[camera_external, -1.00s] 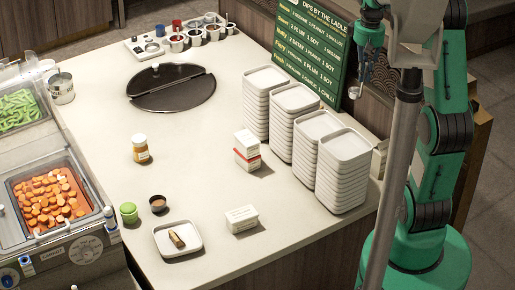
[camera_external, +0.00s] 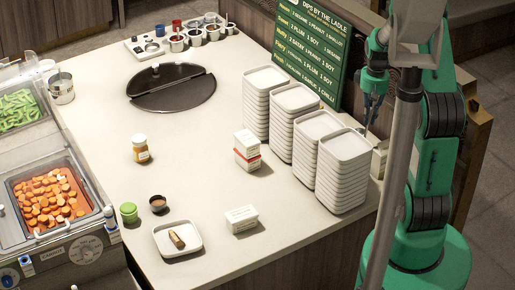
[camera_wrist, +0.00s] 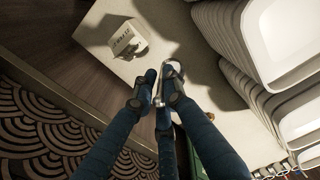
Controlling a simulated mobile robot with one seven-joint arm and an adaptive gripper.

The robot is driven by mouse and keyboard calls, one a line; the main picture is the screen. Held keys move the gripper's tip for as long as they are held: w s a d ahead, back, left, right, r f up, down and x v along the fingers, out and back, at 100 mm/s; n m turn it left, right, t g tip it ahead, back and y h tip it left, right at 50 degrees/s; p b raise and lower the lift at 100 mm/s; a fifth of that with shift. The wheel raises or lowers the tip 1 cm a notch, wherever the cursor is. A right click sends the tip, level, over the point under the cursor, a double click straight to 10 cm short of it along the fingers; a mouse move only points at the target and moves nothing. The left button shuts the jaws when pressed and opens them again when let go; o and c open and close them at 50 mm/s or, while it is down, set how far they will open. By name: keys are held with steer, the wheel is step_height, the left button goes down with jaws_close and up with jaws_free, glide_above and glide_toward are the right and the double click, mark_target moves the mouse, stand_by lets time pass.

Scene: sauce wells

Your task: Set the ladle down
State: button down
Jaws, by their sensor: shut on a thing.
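My gripper (camera_external: 371,108) is at the right end of the counter, behind the stacks of white trays. In the wrist view its dark blue fingers (camera_wrist: 160,100) are shut on the ladle (camera_wrist: 173,69), a small metal piece showing between and just beyond the fingertips. Most of the ladle is hidden by the fingers. It points toward the counter edge, beside a small white labelled container (camera_wrist: 128,40). In the external view the ladle is too small and dark to make out clearly. I cannot tell whether it touches the counter.
Tall stacks of white trays (camera_external: 343,180) stand close to the gripper. The green menu board (camera_external: 310,50) rises behind them. A sauce-cup rack (camera_external: 150,47) is at the back.

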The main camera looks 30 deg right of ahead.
step_height(320, 180, down, 6)
steer(key=shift+f, duration=0.2)
steer(key=w+d, duration=0.3)
steer(key=w, duration=0.4)
steer(key=w+d+f, duration=0.1)
steer(key=w+d, duration=0.3)
steer(key=w, duration=0.3)
steer(key=shift+w+f+b, duration=0.25)
steer(key=shift+b, duration=0.15)
steer(key=shift+f, duration=1.75)
